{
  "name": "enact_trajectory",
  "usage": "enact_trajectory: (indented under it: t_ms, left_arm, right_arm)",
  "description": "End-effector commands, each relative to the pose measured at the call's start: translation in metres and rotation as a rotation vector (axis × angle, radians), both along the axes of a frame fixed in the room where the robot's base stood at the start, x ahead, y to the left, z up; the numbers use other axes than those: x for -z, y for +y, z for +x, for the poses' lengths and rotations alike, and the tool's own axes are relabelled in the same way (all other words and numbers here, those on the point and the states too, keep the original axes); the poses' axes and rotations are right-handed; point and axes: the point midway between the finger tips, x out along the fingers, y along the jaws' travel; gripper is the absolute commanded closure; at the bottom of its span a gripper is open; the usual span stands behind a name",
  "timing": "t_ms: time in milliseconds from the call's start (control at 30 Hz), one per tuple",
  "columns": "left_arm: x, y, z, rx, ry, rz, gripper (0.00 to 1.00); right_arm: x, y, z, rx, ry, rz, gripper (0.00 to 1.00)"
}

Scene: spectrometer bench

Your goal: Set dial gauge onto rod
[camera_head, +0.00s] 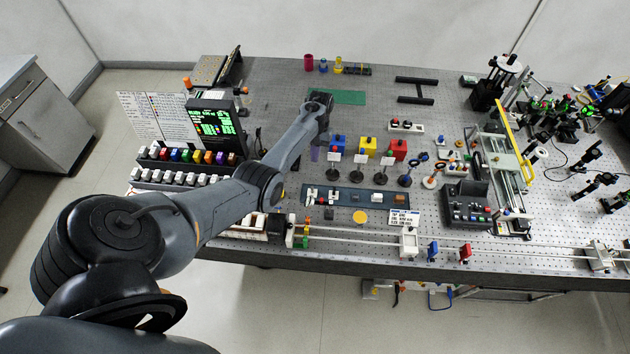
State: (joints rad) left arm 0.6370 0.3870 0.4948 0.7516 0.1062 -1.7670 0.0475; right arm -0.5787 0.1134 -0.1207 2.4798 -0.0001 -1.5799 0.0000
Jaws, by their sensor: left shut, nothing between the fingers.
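My left arm reaches from the lower left over the bench, and its wrist ends near the green mat (346,97). My left gripper (322,128) points down there and is mostly hidden by the wrist; it is shut and holds nothing. I cannot pick out the dial gauge or its rod for certain. Several small posts on round bases stand to the right of the gripper, by the blue (338,145), yellow (367,146) and red (399,149) blocks. A purple upright piece (314,154) stands just below the gripper. My right gripper is out of view.
A monitor with green text (213,124) and a row of coloured blocks stand at the left. A blue tray (340,199) and a long white rail (360,240) lie near the front edge. Crowded optics and a yellow-barred stage (514,140) fill the right.

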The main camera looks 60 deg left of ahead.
Motion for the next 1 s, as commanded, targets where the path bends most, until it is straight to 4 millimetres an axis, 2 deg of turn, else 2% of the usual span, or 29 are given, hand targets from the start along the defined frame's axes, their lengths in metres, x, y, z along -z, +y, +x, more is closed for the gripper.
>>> enact_trajectory:
  t_ms: [400,567,767,1000]
  left_arm:
    - [-0.001,-0.001,0.001,-0.008,0.001,-0.013,1.00]
    - [0.004,-0.002,0.000,-0.007,0.002,-0.012,1.00]
    - [0.028,-0.006,-0.005,-0.006,0.003,-0.012,1.00]
    - [0.073,-0.015,-0.014,-0.006,0.003,-0.013,1.00]
  right_arm:
    - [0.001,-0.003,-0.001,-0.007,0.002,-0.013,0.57]
    - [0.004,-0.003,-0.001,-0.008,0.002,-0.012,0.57]
    - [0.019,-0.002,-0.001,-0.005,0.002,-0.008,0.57]
    - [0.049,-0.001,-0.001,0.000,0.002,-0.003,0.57]
